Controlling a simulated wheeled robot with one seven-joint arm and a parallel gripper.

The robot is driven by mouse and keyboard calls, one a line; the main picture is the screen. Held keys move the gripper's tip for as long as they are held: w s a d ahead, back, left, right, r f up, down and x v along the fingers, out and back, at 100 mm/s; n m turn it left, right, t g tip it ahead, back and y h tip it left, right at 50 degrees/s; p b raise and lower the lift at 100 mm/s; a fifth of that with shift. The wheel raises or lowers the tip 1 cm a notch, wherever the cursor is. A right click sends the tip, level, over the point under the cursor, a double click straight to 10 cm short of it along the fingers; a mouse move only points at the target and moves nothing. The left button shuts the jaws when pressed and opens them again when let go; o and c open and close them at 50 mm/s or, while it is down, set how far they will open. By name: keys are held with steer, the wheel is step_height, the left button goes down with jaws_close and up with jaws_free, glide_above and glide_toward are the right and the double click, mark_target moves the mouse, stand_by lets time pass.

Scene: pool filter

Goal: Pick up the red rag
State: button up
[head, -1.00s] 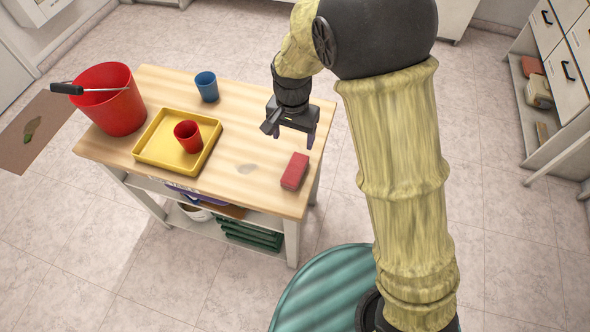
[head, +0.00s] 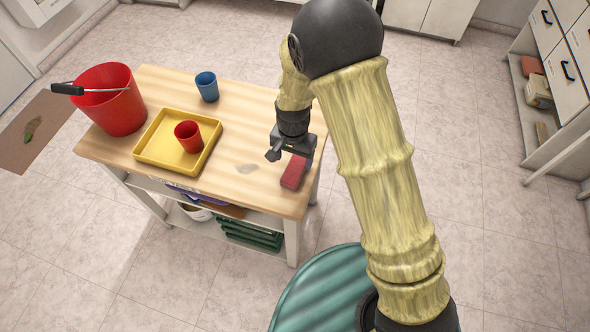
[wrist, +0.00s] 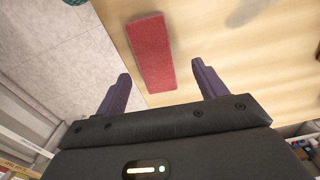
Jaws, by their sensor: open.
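The red rag (head: 293,173) is a flat, folded-looking red block lying near the right edge of the wooden tabletop. My gripper (head: 290,156) is open and hangs just above and behind the rag, hiding part of its far end. In the wrist view the rag (wrist: 151,52) lies beyond the two fingertips, roughly between their lines and nearer the left one.
On the wooden table (head: 240,127) stand a red bucket (head: 112,100), a yellow tray (head: 150,152) holding a red cup (head: 188,136), and a blue cup (head: 207,87). Shelves (head: 538,120) stand at the right.

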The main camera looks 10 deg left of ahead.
mark_target(295, 168)
steer(key=f, duration=0.3)
steer(key=shift+s+d+f, duration=0.25)
steer(key=shift+s+f, duration=0.05)
steer(key=shift+f, duration=0.55)
steer(key=shift+c, duration=0.2)
steer(key=c, duration=1)
